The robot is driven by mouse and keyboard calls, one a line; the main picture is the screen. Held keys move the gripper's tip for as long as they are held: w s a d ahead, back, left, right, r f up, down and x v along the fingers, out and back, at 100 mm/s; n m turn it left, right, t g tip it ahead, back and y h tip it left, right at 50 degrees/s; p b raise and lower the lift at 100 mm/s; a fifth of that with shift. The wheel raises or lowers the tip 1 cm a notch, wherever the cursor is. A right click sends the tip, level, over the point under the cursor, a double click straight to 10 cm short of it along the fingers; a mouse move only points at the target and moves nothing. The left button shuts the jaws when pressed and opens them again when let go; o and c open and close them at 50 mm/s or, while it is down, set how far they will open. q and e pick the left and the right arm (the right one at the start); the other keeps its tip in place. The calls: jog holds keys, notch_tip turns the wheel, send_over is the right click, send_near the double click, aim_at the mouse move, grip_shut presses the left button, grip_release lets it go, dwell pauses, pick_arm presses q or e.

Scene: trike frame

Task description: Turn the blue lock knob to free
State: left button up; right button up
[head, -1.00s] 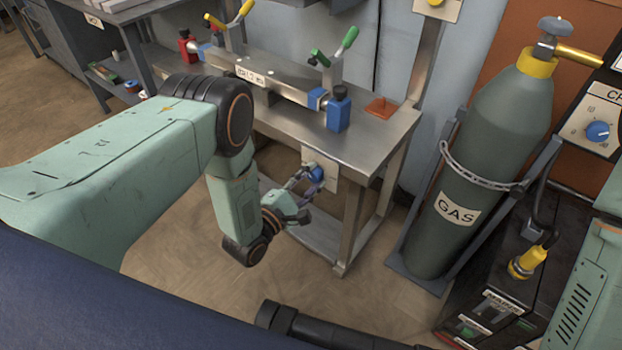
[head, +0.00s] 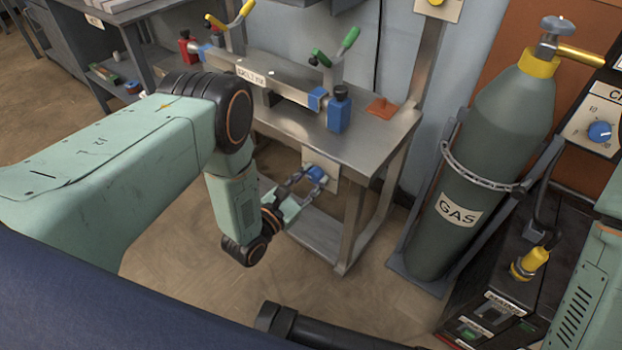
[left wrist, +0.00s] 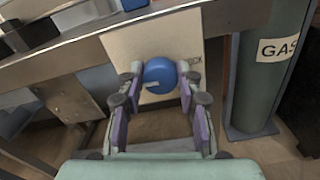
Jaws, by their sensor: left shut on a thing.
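The blue lock knob (head: 315,173) sits on a pale plate (head: 329,162) at the front edge of the steel bench. In the left wrist view the round blue knob (left wrist: 160,75) shows a light pointer mark toward its lower left, on the pale plate (left wrist: 150,42). My left gripper (head: 306,181) reaches it from the front. In the left wrist view its two fingers (left wrist: 160,80) stand on either side of the knob and are shut on it. The lettering on the plate is mostly hidden or too small to read. My right gripper is not in view.
The steel bench (head: 372,150) carries a clamp bar with green (head: 349,40) and yellow handles and blue and red blocks. A green gas cylinder (head: 478,160) stands in a rack at the right. A dark machine (head: 500,290) stands beside it. Floor is clear below the gripper.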

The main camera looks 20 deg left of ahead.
pick_arm(q)
jog(key=shift+n, duration=0.3)
jog(key=o, duration=1.2)
jog(key=shift+c, duration=0.2)
jog(key=v, duration=1.2)
jog(key=shift+r, duration=0.1)
